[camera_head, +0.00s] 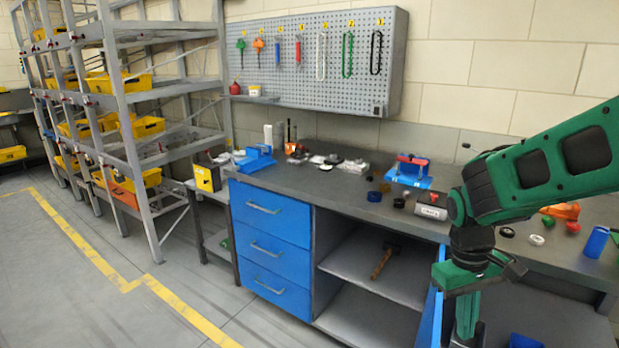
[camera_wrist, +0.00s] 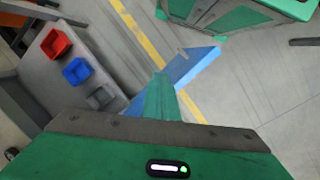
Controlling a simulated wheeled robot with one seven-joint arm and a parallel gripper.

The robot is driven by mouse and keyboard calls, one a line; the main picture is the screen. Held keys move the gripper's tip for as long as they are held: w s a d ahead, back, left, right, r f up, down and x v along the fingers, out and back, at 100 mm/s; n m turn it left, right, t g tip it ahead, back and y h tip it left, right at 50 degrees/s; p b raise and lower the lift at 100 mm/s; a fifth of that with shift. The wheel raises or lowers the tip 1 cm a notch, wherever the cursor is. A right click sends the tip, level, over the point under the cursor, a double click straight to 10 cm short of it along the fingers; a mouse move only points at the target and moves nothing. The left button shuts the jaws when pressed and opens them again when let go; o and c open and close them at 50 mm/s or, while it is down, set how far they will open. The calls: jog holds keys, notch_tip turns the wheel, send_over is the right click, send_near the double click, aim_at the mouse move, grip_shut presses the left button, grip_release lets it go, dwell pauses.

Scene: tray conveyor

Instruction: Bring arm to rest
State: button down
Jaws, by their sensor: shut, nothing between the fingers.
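My green arm reaches in from the right in the head view, with my gripper (camera_head: 465,322) pointing down in front of the workbench, below its top. In the wrist view my gripper (camera_wrist: 161,88) is shut, its green fingers together with nothing between them. A blue panel (camera_wrist: 190,67), which looks like an open cabinet door, lies behind the fingertips in that view. Its blue edge (camera_head: 437,300) also shows just left of my gripper in the head view. I cannot tell whether they touch.
The workbench (camera_head: 345,187) carries tools and small parts. A red bin (camera_wrist: 56,44), a blue bin (camera_wrist: 77,71) and a grey bin (camera_wrist: 100,97) stand on a grey surface. A rack (camera_head: 125,110) with yellow bins stands left. The floor (camera_head: 80,290) at front left is clear.

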jog(key=s+d+r+m+y, duration=0.1)
jog(key=s+d+m, duration=0.3)
jog(key=s, duration=0.4)
jog(key=s+d+r+m+t, duration=0.1)
jog(key=s+d+r+m, duration=0.3)
jog(key=s+d, duration=0.2)
jog(key=shift+s+y, duration=0.4)
jog(key=shift+s, duration=0.45)
jog(key=shift+r, duration=0.1)
